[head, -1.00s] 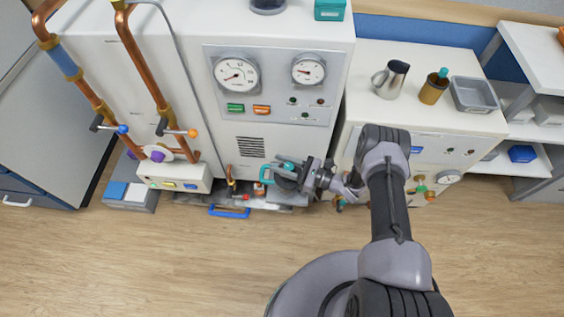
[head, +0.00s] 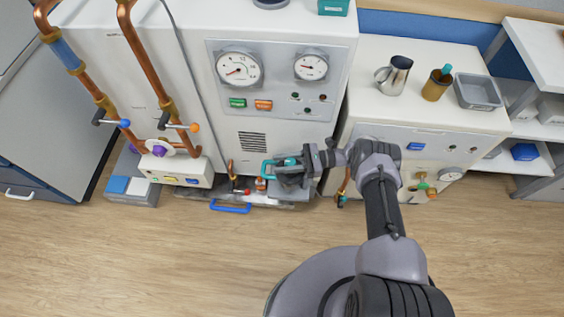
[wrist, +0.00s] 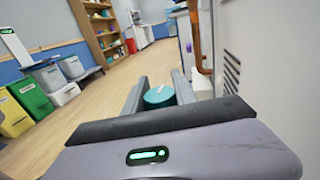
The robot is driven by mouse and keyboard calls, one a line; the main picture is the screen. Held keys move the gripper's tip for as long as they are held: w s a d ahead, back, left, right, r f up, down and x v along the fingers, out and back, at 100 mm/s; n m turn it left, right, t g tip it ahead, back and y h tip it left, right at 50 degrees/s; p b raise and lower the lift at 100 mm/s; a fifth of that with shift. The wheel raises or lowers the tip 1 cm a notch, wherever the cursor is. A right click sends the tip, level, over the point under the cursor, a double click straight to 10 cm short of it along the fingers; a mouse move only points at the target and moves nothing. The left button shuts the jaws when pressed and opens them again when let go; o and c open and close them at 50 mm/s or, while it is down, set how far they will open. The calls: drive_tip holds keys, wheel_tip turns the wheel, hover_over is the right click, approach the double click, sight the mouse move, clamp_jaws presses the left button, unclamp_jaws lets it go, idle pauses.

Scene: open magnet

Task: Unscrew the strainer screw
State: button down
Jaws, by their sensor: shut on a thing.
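The strainer screw seems to be the teal round knob with a pale mark on top. In the wrist view the knob (wrist: 159,97) sits between my two grey fingers, and my gripper (wrist: 160,90) is shut on it. In the head view my gripper (head: 272,170) is low at the front of the white machine, right of its vent grille, with teal showing at its tip. My gripper hides most of the strainer body and the screw's seat there. I cannot tell how far the screw is turned.
The white machine (head: 285,130) carries gauges above my gripper. A blue handle (head: 230,207) lies low to the left. Copper pipes (head: 150,70) and a valve box (head: 181,171) stand further left. A white cabinet (head: 430,115) stands right. The wooden floor (head: 160,265) in front is clear.

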idle(0.3)
drive_tip(key=c, duration=1)
unclamp_jaws()
drive_tip(key=shift+a, duration=0.1)
drive_tip(key=shift+r, duration=0.35)
wheel_tip(320, 180, up, 4)
drive_tip(key=p, duration=0.3)
drive_tip(key=shift+p, duration=0.3)
drive_tip(key=s+d+p, duration=0.1)
drive_tip(key=s+p, duration=0.1)
drive_tip(key=s, duration=0.3)
drive_tip(key=s+d+p, duration=0.2)
drive_tip(key=s, duration=0.3)
drive_tip(key=s+d+p, duration=0.2)
drive_tip(key=s+p, duration=0.1)
drive_tip(key=s, duration=0.2)
drive_tip(key=shift+s+d+r, duration=0.1)
drive_tip(key=shift+d+r, duration=0.05)
drive_tip(key=shift+d, duration=0.1)
